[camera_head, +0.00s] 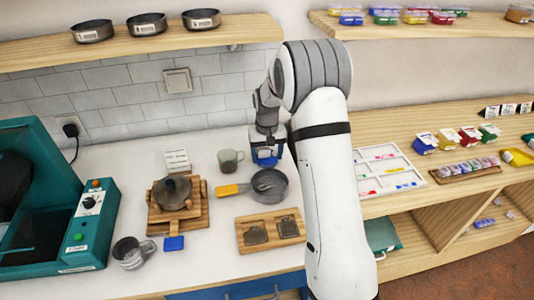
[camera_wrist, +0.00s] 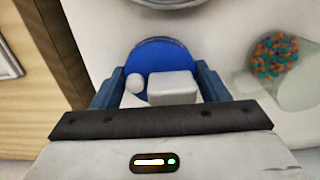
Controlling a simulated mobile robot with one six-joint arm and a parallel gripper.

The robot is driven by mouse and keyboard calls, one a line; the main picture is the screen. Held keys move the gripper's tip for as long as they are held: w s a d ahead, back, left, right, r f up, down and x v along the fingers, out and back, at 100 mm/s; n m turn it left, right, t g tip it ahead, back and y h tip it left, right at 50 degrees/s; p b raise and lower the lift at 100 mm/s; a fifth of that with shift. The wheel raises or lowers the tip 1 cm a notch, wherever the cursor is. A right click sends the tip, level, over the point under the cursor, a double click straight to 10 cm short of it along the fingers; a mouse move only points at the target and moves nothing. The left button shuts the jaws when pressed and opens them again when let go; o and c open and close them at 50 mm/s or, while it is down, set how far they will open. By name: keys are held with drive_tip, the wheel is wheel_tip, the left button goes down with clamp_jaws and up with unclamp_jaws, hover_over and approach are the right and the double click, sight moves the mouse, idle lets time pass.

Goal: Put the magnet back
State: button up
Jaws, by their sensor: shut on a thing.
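My gripper (camera_wrist: 160,90) is shut on a white block with a round white knob and a blue disc beneath it, likely the magnet (camera_wrist: 172,86). The blue fingers stand on both sides of the white block. In the head view my gripper (camera_head: 267,158) hangs over the white counter, just behind the grey pan (camera_head: 269,186) and to the right of the mug (camera_head: 230,160). The blue part between the fingers is small there and partly hidden. Whether the disc touches the counter, I cannot tell.
The wrist view shows multicoloured beads (camera_wrist: 275,55) in a pale cup at right and a wooden edge (camera_wrist: 45,55) at left. A white compartment tray (camera_head: 386,170) lies right of my arm. A pot (camera_head: 172,190) on wooden boards and a wooden tray (camera_head: 270,231) stand nearby.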

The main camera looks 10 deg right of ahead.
sight(267, 149)
drive_tip(key=shift+f, duration=0.1)
drive_tip(key=o, duration=1.2)
wheel_tip(267, 149, up, 11)
drive_tip(key=shift+r+b, duration=0.15)
drive_tip(key=shift+b, duration=0.3)
drive_tip(key=s+r+t, duration=0.1)
drive_tip(key=s+r, duration=0.3)
drive_tip(key=s, duration=0.3)
drive_tip(key=s+r, duration=0.4)
drive_tip(key=s, duration=0.9)
drive_tip(key=s+f+t, duration=0.1)
drive_tip(key=s, duration=0.5)
drive_tip(key=s+f+t, duration=0.1)
drive_tip(key=s, duration=0.6)
drive_tip(key=shift+d+f, duration=0.15)
